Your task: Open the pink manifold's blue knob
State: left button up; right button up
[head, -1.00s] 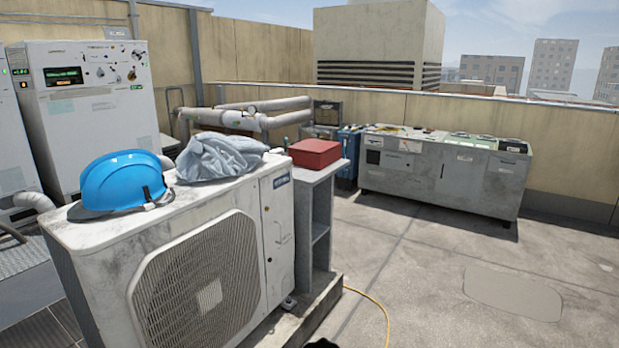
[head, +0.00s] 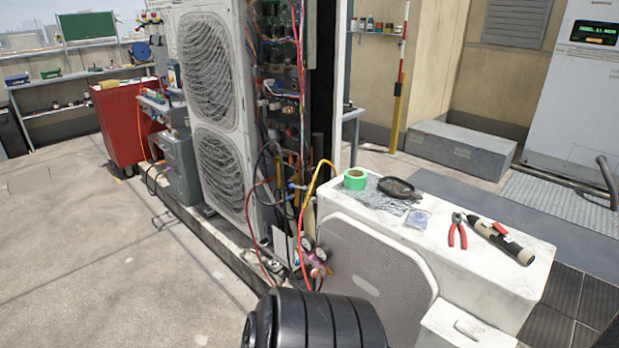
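The pink manifold (head: 319,264) is small in the head view, low at the middle, between the tall opened condenser and the low white unit. Two round gauges sit on its upper part, and red and yellow hoses run near it. I cannot make out its blue knob or how far it is turned. A black ribbed cylinder rises in front of the area just below the manifold. Neither of my grippers is in view.
The tall condenser (head: 212,65) has exposed wiring on its right side. The low white unit (head: 480,262) bears green tape (head: 355,179), red pliers (head: 457,232) and a torch-like tool (head: 500,242). A red cabinet (head: 120,125) stands at the left. Open floor (head: 90,260) lies front left.

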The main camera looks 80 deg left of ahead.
aim_at(296, 260)
jog(key=j+u, duration=0.15)
jog(key=u, duration=2.7)
jog(key=i+j, duration=0.2)
jog(key=j, duration=0.15)
jog(key=i+j+z, duration=0.1)
jog(key=i+j, duration=0.3)
jog(key=j, duration=0.25)
jog(key=i+j+z, duration=0.1)
jog(key=j, duration=0.25)
jog(key=i+j+z, duration=0.1)
jog(key=i+j, duration=0.15)
jog(key=j, duration=0.15)
